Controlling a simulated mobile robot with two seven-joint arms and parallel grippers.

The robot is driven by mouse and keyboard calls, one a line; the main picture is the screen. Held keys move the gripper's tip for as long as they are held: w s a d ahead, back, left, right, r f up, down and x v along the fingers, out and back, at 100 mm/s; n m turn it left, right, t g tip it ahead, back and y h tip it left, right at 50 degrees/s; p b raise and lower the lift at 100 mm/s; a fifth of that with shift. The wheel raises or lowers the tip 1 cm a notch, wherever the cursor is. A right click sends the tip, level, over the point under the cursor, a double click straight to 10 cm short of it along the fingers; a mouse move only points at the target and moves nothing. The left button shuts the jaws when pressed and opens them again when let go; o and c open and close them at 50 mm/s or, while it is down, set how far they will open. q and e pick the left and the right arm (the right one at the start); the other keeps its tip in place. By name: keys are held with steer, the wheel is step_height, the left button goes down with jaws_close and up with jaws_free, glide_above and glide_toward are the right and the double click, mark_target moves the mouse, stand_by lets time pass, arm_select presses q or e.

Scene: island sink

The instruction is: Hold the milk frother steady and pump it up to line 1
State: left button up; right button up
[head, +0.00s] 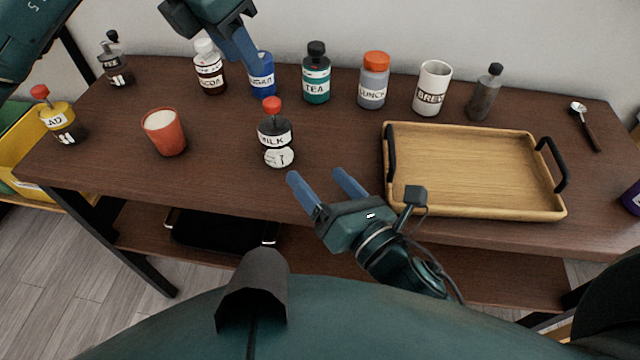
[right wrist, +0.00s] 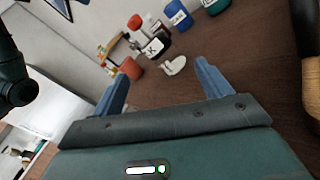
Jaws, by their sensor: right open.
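The milk frother (head: 275,136) is a dark pot with a red knob on top and a white MILK label.
An orange cup (head: 165,133) stands left of the frother. A wooden tray (head: 475,207) fills the right.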

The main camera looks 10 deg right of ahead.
mark_target(285, 149)
steer(key=n, duration=0.3)
steer(key=shift+w+a+f, duration=0.15)
steer(key=shift+w+f, duration=0.1)
steer(key=shift+f, duration=0.05)
steer(key=n, duration=0.2)
steer(key=shift+s+a+f+n, duration=0.15)
steer(key=shift+f+n, duration=0.1)
steer(key=shift+n, duration=0.15)
steer(key=shift+a, duration=0.1)
steer(key=x, duration=1.3)
steer(key=shift+f, duration=0.1)
steer(key=shift+c, duration=0.5)
steer(key=c, duration=1)
